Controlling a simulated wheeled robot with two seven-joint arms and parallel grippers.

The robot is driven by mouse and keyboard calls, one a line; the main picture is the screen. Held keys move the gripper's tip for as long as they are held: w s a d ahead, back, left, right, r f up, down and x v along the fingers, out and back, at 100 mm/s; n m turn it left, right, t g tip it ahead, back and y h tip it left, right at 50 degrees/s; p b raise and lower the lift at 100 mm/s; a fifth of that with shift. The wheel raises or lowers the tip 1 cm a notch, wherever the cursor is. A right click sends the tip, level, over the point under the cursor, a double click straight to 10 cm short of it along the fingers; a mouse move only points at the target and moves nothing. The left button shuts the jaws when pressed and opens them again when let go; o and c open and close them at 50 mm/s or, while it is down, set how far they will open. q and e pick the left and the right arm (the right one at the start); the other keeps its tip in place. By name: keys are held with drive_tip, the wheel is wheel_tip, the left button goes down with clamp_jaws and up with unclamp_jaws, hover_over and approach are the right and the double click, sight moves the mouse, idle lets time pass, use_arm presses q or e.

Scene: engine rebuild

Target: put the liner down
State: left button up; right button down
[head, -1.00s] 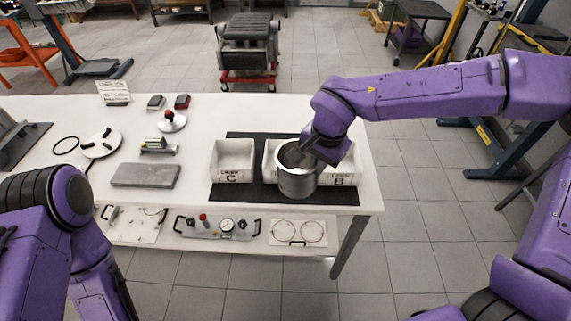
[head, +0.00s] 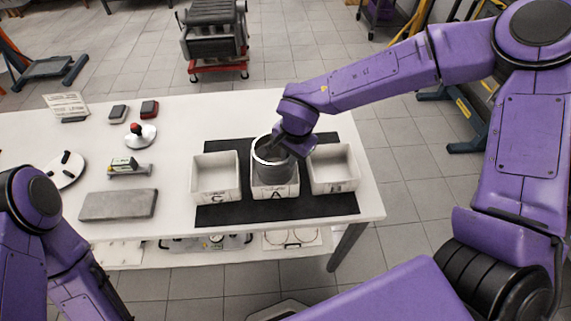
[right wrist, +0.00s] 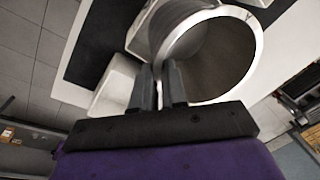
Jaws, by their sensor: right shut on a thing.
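The liner (head: 272,168) is a grey metal cylinder with a bright rim, standing upright at the middle white box, marked A (head: 275,191). Its lower end is at or inside the box opening; I cannot tell whether it touches the bottom. In the right wrist view, the fingers (right wrist: 160,86) meet the edge of the liner (right wrist: 210,58), whose round opening faces the camera. My left arm shows at lower left, but its gripper is out of view.
White box C (head: 216,178) and the right-hand white box (head: 334,168) stand empty on either side, on a black mat (head: 230,214). A grey slab (head: 118,204) and small tools lie left on the white table (head: 172,212). An engine block (head: 214,32) stands behind.

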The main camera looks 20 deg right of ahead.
drive_tip(key=f, duration=0.4)
drive_tip(key=shift+w+a+f, duration=0.1)
drive_tip(key=shift+w, duration=0.1)
drive_tip(key=shift+s, duration=0.15)
drive_tip(key=c, duration=1.2)
unclamp_jaws()
drive_tip(key=shift+f, duration=0.1)
drive_tip(key=shift+o, duration=0.2)
wheel_tip(320, 180, up, 12)
drive_tip(key=s, duration=0.1)
drive_tip(key=shift+s+d, duration=0.25)
drive_tip(key=shift+s, duration=0.1)
